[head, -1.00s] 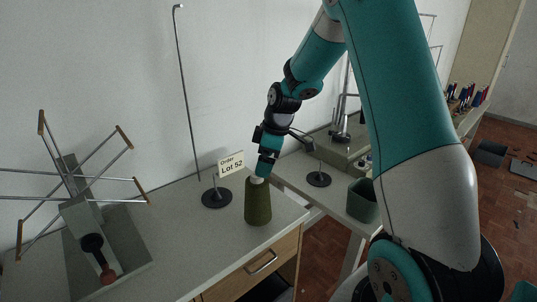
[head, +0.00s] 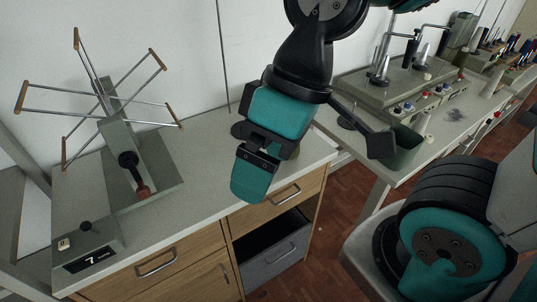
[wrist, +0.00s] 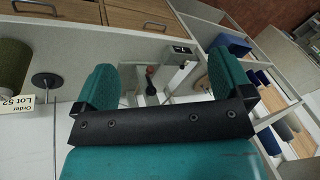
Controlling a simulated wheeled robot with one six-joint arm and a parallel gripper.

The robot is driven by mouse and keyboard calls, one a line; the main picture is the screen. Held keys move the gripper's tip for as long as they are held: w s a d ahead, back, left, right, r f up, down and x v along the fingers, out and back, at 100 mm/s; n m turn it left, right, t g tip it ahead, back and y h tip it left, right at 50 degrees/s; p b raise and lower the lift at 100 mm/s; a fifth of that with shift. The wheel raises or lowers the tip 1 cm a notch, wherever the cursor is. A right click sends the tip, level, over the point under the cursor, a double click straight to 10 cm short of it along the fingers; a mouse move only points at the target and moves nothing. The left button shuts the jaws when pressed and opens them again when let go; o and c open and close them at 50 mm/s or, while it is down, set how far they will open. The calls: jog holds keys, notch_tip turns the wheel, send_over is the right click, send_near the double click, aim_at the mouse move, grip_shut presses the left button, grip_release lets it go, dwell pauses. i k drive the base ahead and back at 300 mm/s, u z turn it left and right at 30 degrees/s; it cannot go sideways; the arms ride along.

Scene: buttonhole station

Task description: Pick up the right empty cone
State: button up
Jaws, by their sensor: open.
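Two pale, narrow cone shapes stand on the green machine at the back right in the head view, a left cone (head: 380,66) and a right cone (head: 420,56). They look bare of thread but are small. My gripper (head: 257,168) is far to their left, above the front part of the left table. In the wrist view my gripper (wrist: 160,82) is open, with nothing between its fingers. The olive cone (wrist: 10,66) shows at the left edge of the wrist view, apart from the fingers. In the head view it is mostly hidden behind my gripper.
The yarn winder (head: 118,135) with spread arms stands on the left of the table (head: 190,215). A thin pole (head: 222,55) rises behind my gripper. A green bin (head: 402,150) is at the right table's front edge.

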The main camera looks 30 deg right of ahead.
aim_at(488, 91)
jog(key=z, duration=2.3)
